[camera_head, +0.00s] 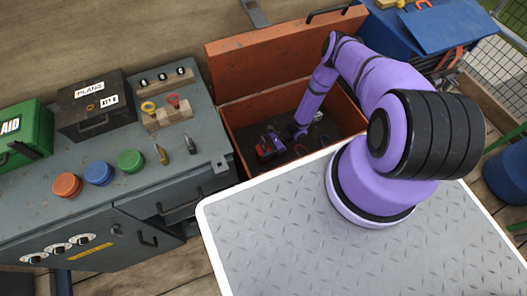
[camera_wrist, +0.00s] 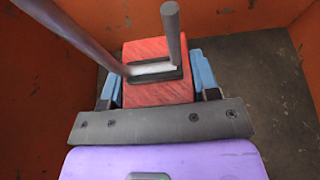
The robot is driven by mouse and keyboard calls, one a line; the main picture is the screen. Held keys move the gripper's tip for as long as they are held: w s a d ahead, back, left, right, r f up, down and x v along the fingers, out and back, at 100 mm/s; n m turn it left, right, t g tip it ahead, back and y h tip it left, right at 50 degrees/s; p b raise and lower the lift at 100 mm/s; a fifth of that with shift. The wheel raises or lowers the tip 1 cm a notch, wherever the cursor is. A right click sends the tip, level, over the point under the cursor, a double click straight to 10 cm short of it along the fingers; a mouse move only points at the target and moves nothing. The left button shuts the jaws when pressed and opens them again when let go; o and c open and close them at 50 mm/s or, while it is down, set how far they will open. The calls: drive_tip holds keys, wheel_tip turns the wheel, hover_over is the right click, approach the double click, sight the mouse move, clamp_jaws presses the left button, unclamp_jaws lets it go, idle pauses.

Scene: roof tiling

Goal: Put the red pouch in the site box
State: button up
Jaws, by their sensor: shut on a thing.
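The site box (camera_head: 243,122) is an open orange-red chest with its lid raised, behind my base plate in the head view. My arm reaches down into it. In the wrist view, my gripper (camera_wrist: 157,82) is shut on the red pouch (camera_wrist: 158,49), with a blue finger on each side of it. The pouch also shows in the head view (camera_head: 265,149), low inside the box near its left wall. A grey bar-like part crosses its top in the wrist view. Whether the pouch touches the box floor I cannot tell.
Small items, including a reddish ring (camera_head: 301,150), lie on the box floor. A grey workbench (camera_head: 120,200) stands left, with a black case (camera_head: 93,104), a green first-aid box (camera_head: 22,135) and coloured buttons. A blue toolbox (camera_head: 440,28) is at upper right.

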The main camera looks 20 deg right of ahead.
drive_tip(key=shift+f, duration=0.65)
drive_tip(key=shift+f, duration=0.1)
drive_tip(key=o, duration=1.2)
drive_tip(key=shift+c, duration=0.2)
drive_tip(key=v, duration=1.2)
